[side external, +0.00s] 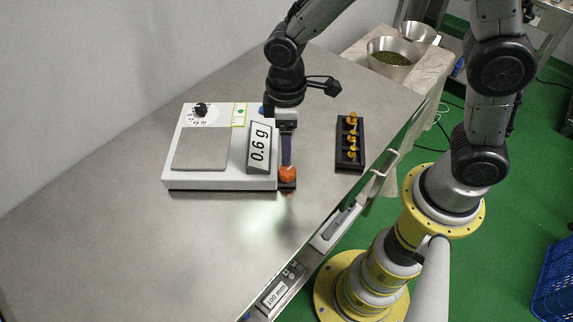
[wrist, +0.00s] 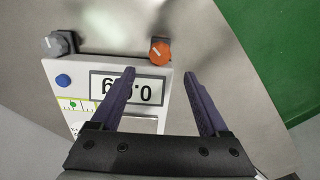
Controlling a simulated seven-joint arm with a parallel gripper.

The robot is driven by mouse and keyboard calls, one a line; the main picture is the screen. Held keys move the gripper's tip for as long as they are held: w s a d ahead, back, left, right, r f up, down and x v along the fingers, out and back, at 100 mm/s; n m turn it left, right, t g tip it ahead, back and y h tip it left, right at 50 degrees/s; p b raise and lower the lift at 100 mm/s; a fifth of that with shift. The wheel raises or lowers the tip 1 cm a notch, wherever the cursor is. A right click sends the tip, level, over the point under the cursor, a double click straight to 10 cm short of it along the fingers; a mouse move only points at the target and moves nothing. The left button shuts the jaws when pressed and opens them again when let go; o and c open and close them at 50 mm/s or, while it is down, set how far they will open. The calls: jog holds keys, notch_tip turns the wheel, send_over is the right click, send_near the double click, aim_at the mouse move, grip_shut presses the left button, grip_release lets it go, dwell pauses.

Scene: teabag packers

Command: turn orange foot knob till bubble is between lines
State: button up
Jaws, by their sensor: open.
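The orange foot knob (side external: 287,173) sits at the front right corner of the white scale (side external: 225,184). In the wrist view the orange knob (wrist: 160,51) has a pale mark on its face and lies just beyond the fingertips, roughly midway between them. My gripper (side external: 287,161) points down at the knob from above; its purple fingers (wrist: 160,73) are spread, with nothing held.
The scale's display (side external: 260,145) reads 0.6 g. A black rack (side external: 343,158) of brass weights stands to the right. The table's left and front are clear.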

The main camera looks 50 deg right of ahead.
aim_at(286, 170)
notch_tip(286, 170, down, 9)
jog(key=shift+r, duration=0.1)
dwell(0.4)
grip_shut()
